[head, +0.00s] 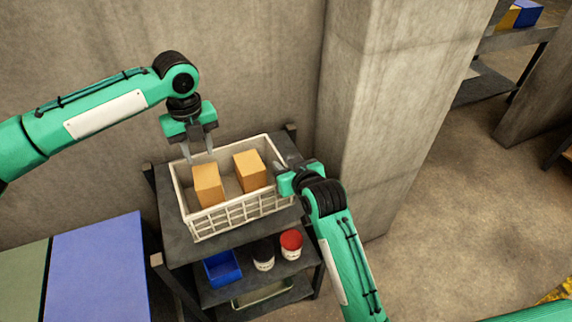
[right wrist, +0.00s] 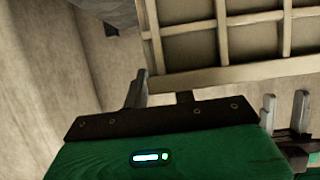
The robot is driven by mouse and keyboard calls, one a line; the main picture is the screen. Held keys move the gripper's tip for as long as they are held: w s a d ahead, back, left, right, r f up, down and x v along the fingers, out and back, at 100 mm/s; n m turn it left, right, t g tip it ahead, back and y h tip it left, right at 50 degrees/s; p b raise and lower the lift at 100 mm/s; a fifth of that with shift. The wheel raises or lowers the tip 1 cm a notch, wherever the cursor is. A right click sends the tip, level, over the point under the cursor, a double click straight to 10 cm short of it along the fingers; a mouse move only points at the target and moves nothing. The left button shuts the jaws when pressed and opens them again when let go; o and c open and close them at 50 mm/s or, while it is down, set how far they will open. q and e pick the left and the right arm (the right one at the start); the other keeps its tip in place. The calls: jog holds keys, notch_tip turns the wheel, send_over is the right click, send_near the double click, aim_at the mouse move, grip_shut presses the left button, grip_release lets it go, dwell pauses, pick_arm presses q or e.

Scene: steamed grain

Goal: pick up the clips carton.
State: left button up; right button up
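Two plain tan cartons stand in a white crate (head: 238,216); I see no label, so I cannot tell which is the clips carton. One is the left carton (head: 208,187), the other the right carton (head: 250,171). My left gripper (head: 198,155) points down, open and empty, just above and behind the left carton. My right gripper (head: 279,180) is at the crate's right end, beside the right carton.
The crate sits on the dark top of a shelf unit (head: 190,250). Below are a blue bin (head: 222,268), a dark tub with a white label (head: 263,259) and a red-topped tub (head: 291,243). A concrete pillar (head: 385,110) stands at right, a wall behind.

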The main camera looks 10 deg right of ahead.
aim_at(208, 174)
grip_shut()
pick_arm(q)
jog(key=o, duration=1)
jog(key=shift+o, duration=0.7)
jog(key=shift+n, duration=0.3)
jog(key=n, duration=0.4)
jog(key=f+n, duration=0.1)
jog(key=n, duration=0.1)
jog(key=shift+w+d+n, duration=0.1)
jog(key=shift+d+n, duration=0.2)
jog(key=shift+d, duration=0.05)
jog(key=n, duration=0.4)
jog(key=shift+w+f+n, duration=0.1)
jog(key=shift+f+n, duration=0.1)
jog(key=shift+n, duration=0.1)
jog(key=n, duration=0.3)
jog(key=shift+f+n, duration=0.25)
jog(key=shift+n, duration=0.05)
notch_tip(208, 174, down, 7)
jog(key=shift+r, duration=0.2)
jog(key=shift+s+a+f, duration=0.1)
jog(key=shift+a+f, duration=0.1)
jog(key=shift+f, duration=1.15)
jog(key=shift+s+a+f, duration=0.1)
jog(key=shift+a+f, duration=0.05)
jog(key=shift+f, duration=1.2)
